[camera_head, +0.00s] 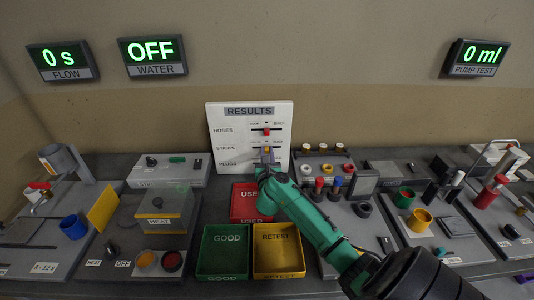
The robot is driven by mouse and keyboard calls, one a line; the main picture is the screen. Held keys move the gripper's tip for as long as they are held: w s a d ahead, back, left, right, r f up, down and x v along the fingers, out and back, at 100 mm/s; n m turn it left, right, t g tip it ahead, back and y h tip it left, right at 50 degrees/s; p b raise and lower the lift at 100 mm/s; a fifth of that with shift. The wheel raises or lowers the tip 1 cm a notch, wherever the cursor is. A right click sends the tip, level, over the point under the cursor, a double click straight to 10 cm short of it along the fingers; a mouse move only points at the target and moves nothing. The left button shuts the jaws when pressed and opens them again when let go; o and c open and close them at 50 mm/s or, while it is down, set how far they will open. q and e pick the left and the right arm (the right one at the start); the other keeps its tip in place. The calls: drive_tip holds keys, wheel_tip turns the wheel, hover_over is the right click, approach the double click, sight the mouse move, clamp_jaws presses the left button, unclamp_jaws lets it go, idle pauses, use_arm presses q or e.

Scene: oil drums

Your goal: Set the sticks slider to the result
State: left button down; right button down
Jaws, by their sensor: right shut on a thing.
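The white RESULTS board (223,132) stands upright at the back of the bench, with rows labelled HOSES, STICKS and PLUGS. A red slider knob (267,131) shows on the HOSES row. My right gripper (267,156) reaches up to the board from the lower right and is shut on the sticks slider knob. The gripper and its wrist hide the PLUGS slider and part of the board's lower edge. My left gripper is not in view.
A red USED tray (236,203), a green GOOD tray (204,252) and a yellow RETEST tray (279,272) sit before the board. Test stations crowd both sides, including a HEAT box (157,226). Wall displays read 0 s FLOW, OFF WATER and 0 ml PUMP TEST.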

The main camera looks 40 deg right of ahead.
sight(254, 148)
drive_tip(key=w+a, duration=0.1)
drive_tip(key=a, duration=0.1)
drive_tip(key=w+a, duration=0.1)
drive_tip(key=shift+w+a+f+b, duration=0.1)
drive_tip(key=shift+w+a+b, duration=0.2)
drive_tip(key=shift+a, duration=0.05)
drive_tip(key=shift+d, duration=0.1)
drive_tip(key=c, duration=1.1)
unclamp_jaws()
drive_tip(key=shift+c, duration=0.2)
drive_tip(key=o, duration=0.4)
drive_tip(key=shift+a, duration=0.2)
